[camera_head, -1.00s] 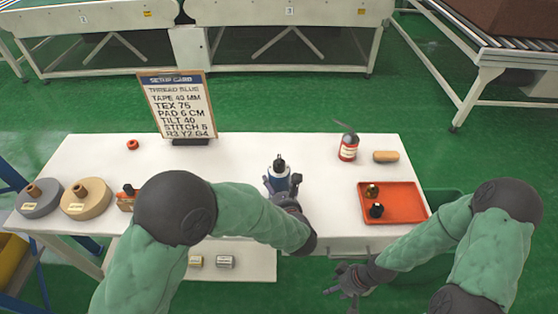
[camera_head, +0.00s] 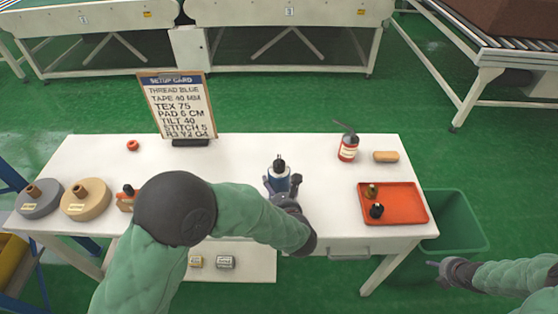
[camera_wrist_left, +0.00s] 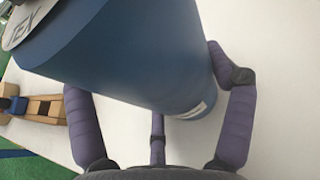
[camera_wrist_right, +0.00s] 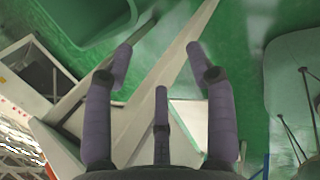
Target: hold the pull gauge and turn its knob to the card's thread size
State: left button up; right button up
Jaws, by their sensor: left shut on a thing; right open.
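The pull gauge (camera_head: 279,178) is a blue upright cylinder with a dark top, standing at the middle of the white table. My left gripper (camera_head: 281,194) is shut around its body; in the left wrist view the blue body (camera_wrist_left: 130,55) fills the space between the fingers. The knob is too small to make out clearly. The setup card (camera_head: 180,105) stands at the back left; it reads THREAD BLUE, TAPE 40 MM, TEX 75, PAD 6 CM, TILT 40, STITCH 5. My right gripper (camera_head: 440,268) is open and empty, off the table's right front; its open fingers show in the right wrist view (camera_wrist_right: 158,75).
Grey (camera_head: 40,207) and tan (camera_head: 86,208) discs sit at the left. A green bin (camera_head: 462,215) stands beside the table.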

jog(key=w+d+r+n+h, duration=0.1)
jog(key=d+r+n+h, duration=0.15)
jog(key=d, duration=0.35)
jog(key=w+r+m, duration=0.2)
jog(key=w+r, duration=0.4)
jog(key=w, duration=0.4)
jog(key=w+a+r, duration=0.4)
jog(key=w, duration=0.1)
jog(key=w+a+r+m+g, duration=0.1)
jog(key=w+a+r, duration=0.3)
jog(key=w+a, duration=0.1)
jog(key=w+a+r+m, duration=0.1)
jog(key=w+a+r, duration=0.3)
jog(key=w+a, duration=0.1)
jog(key=shift+w+r+m, duration=0.25)
jog(key=shift+w+r, duration=0.05)
jog(key=shift+r, duration=0.1)
jog(key=w+a+r+g, duration=0.1)
jog(key=a+r, duration=0.2)
jog(key=a, duration=0.3)
jog(key=w+a+r, duration=0.2)
jog(key=a+r, duration=0.1)
jog(key=a, duration=0.3)
notch_tip(320, 180, up, 15)
jog(key=n+g+y, duration=0.1)
jog(key=g+y, duration=0.2)
jog(key=y, duration=0.1)
send_over(279, 159)
notch_tip(279, 159, down, 12)
jog(key=shift+r, duration=0.15)
